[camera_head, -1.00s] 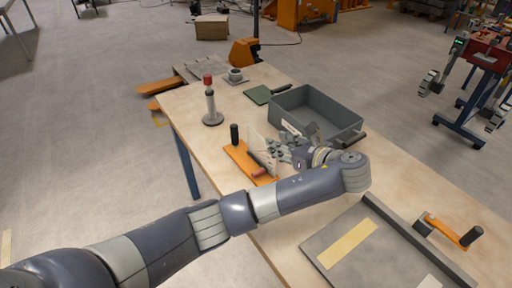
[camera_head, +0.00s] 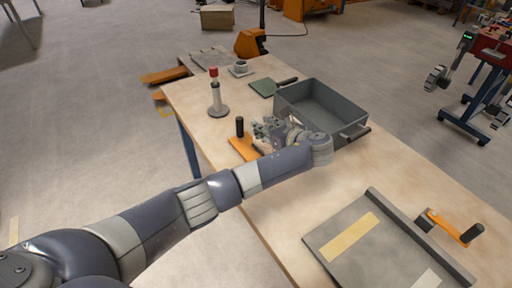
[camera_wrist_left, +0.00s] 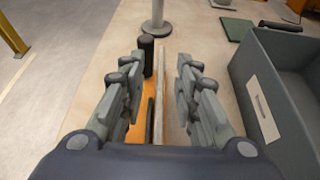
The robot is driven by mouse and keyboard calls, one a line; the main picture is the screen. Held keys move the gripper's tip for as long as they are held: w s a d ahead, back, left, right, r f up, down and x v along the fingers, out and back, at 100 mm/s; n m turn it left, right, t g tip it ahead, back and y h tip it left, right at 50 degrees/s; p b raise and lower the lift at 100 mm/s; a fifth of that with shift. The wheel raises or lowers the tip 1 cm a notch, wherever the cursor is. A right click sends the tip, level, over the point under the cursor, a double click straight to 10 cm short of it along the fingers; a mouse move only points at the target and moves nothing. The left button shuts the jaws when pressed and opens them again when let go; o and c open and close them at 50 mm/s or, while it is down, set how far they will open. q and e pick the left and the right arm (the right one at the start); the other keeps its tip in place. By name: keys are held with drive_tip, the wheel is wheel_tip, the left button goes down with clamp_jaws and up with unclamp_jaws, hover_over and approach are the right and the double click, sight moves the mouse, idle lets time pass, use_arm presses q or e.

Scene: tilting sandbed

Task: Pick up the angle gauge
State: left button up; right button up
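What I take to be the angle gauge has an orange base (camera_head: 240,147) with a black upright knob (camera_head: 240,127), on the table's left side. In the left wrist view, its black knob (camera_wrist_left: 147,55) and orange base (camera_wrist_left: 143,95) show, with a thin upright plate (camera_wrist_left: 159,85) seen edge-on. My left gripper (camera_head: 263,130) is over the gauge and hides much of it in the head view. In the wrist view, the left gripper (camera_wrist_left: 160,98) is open, its fingers apart on either side of the plate. My right gripper is not in view.
A grey bin (camera_head: 325,104) stands close right of the left gripper. A red-topped post (camera_head: 217,100) stands behind the gauge. A grey tilting tray (camera_head: 345,262) and another orange piece with a black handle (camera_head: 447,228) lie at front right. The table between is clear.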

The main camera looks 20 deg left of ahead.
use_arm(q)
clamp_jaws()
drive_tip(key=shift+r, duration=0.2)
